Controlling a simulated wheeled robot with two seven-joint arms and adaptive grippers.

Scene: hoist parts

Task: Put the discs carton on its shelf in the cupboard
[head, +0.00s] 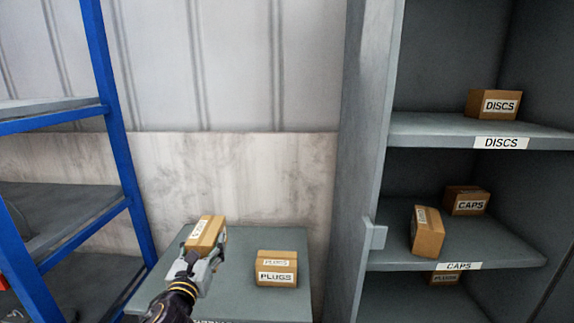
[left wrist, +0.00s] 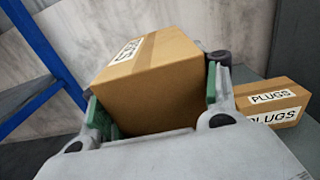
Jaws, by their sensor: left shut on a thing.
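My left gripper (head: 203,262) is shut on a brown carton (head: 207,233), over the small grey table. The carton also shows between the green-padded fingers in the left wrist view (left wrist: 150,80); its white label is too foreshortened to read surely. A carton marked DISCS (head: 482,104) stands on the upper cupboard shelf, whose edge is labelled DISCS (head: 425,130). There is free room to the left of that carton. My right gripper is not in view.
A PLUGS carton (head: 277,270) stands on the table (head: 245,242), right of my gripper. The CAPS shelf (head: 385,258) holds a CAPS carton (head: 467,203) and a turned carton (head: 427,235) with an unreadable label. A cupboard side panel (head: 360,120) and blue rack (head: 115,120) flank the table.

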